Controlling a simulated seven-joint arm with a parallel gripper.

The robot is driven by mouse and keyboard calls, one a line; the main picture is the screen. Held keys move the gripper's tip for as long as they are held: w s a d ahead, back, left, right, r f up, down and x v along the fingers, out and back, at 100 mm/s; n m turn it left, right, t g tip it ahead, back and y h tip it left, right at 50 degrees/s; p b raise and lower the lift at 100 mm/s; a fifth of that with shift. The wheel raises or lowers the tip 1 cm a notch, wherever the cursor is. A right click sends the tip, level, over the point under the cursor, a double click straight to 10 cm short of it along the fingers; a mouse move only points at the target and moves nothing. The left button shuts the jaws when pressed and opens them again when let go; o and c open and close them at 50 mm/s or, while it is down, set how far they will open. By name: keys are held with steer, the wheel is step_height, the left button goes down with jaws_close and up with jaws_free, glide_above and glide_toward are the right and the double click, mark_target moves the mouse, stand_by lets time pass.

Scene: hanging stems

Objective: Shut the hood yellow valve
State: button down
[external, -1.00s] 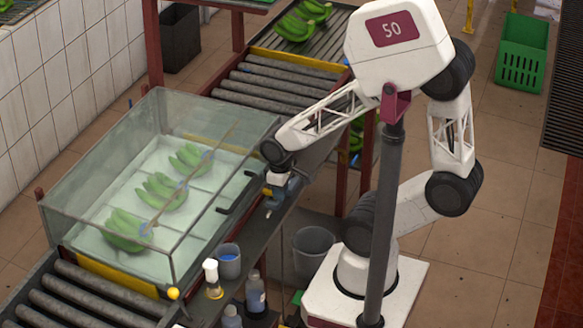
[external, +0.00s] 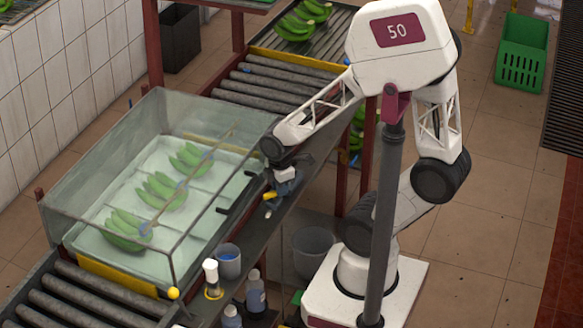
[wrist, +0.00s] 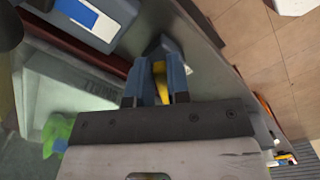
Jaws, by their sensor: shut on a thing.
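The hood is a clear glass box (external: 75,165) over a tray of green banana bunches (external: 163,192). The yellow valve handle (wrist: 160,80) shows between the blue fingers of my gripper (wrist: 157,76) in the wrist view. The fingers are shut on it and hide part of it. In the external view my gripper (external: 269,207) is at the hood's right side, above the dark ledge, with a bit of the yellow handle (external: 270,195) showing. The valve's body and exact angle are hard to make out.
A yellow knob (external: 173,293) sits at the hood's near corner. Roller conveyors (external: 265,90) run before and behind.

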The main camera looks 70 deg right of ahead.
steer(key=n, duration=0.3)
steer(key=shift+w+d+n, duration=0.2)
steer(key=shift+w+n, duration=0.1)
steer(key=shift+n, duration=0.1)
steer(key=shift+w+n, duration=0.15)
steer(key=shift+n, duration=0.75)
steer(key=shift+w+n, duration=0.15)
steer(key=shift+n, duration=0.75)
steer(key=c, duration=1.1)
jaws_free()
steer(key=shift+r, duration=0.1)
steer(key=shift+r, duration=3.8)
steer(key=shift+r, duration=0.1)
